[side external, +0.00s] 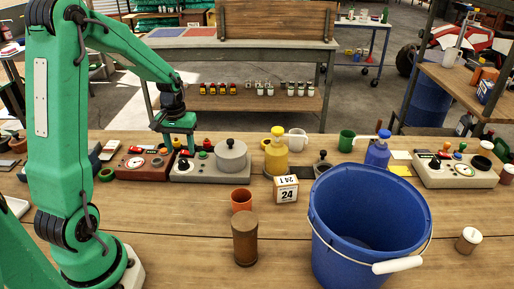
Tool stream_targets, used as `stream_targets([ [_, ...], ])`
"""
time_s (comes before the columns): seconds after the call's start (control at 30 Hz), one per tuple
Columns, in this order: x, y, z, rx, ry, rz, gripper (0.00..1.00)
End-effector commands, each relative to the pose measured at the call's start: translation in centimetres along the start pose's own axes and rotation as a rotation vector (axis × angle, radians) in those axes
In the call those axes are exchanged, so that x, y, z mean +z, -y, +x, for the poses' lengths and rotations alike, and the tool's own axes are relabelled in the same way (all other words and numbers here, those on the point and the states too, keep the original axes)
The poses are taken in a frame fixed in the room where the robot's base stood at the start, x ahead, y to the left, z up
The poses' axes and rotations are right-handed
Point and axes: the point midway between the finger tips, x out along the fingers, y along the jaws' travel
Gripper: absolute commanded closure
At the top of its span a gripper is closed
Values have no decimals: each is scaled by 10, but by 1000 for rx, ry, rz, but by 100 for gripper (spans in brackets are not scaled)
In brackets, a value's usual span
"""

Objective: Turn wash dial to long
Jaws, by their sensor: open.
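My gripper (179,150) is green, points down and is open. It is over the left end of a grey control box (210,172), near small red and dark controls. I cannot tell whether it touches any of them. A large grey round dial with a black knob (231,155) is on the right part of this box, to the right of my gripper. No label reading wash or long is legible, so I cannot tell which control is the wash dial. A brown box with a white gauge (135,162) stands to the left.
A blue bucket (330,230) fills the front right of the wooden bench. Orange (241,200) and brown (245,240) cups, a 24 block (286,189) and a yellow bottle (277,155) stand mid-bench. A pale control box (455,177) is at right.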

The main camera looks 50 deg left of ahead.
Motion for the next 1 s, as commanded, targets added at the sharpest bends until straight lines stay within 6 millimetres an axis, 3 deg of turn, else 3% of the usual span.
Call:
stream_targets([
  [0.33,1,0,39,-1,3,0,47],
  [0.77,0,0,46,0,0,0,47],
  [1.0,0,0,46,0,0,0,92],
])
